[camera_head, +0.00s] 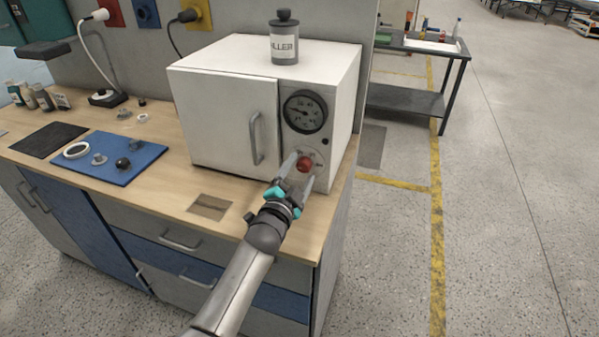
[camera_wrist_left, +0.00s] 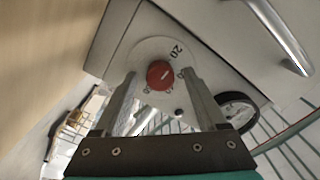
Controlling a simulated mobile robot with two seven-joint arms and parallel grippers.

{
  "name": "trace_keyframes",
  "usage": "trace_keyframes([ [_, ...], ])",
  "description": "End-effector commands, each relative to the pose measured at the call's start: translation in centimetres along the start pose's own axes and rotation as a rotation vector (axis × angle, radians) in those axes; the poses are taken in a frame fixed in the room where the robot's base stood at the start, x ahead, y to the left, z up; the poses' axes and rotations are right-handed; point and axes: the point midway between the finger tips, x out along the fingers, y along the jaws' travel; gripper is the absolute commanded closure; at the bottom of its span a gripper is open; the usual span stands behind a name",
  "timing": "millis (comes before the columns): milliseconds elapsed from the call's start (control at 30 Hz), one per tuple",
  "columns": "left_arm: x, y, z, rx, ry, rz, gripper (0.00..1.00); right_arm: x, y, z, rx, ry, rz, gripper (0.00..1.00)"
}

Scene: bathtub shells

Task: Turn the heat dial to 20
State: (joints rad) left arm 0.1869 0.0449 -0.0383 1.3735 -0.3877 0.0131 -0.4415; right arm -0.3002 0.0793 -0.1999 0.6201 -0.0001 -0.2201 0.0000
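The red heat dial (camera_head: 305,163) is on the front panel of a white oven (camera_head: 228,125), below a round black gauge (camera_head: 305,112). In the left wrist view the dial (camera_wrist_left: 160,75) sits on a pale round scale with a printed 20 (camera_wrist_left: 177,52). A short light mark on the dial points up and right, somewhat clockwise of the 20 in that picture. My left gripper (camera_head: 301,168) is at the panel with its fingers on either side of the dial. The wrist view shows gaps between fingers and dial. My right gripper is out of view.
The oven door handle (camera_head: 256,138) is left of the dial. A grey canister (camera_head: 284,40) stands on the oven. A blue mat (camera_head: 118,155) with small parts lies left on the wooden bench. Clear floor lies right of the bench.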

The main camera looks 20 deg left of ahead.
Motion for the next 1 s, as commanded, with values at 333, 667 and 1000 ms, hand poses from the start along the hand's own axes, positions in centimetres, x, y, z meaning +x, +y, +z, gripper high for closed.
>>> trace_keyframes([
  [333,-0.8,0.0,0.0,0.001,-0.001,0.001,0.26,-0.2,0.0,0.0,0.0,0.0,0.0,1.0],
  [667,-5.8,0.0,0.0,0.001,-0.002,0.002,0.26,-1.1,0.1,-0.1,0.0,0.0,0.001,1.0],
  [1000,-11.6,0.1,0.1,0.001,-0.003,0.002,0.26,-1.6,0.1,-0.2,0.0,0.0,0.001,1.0],
])
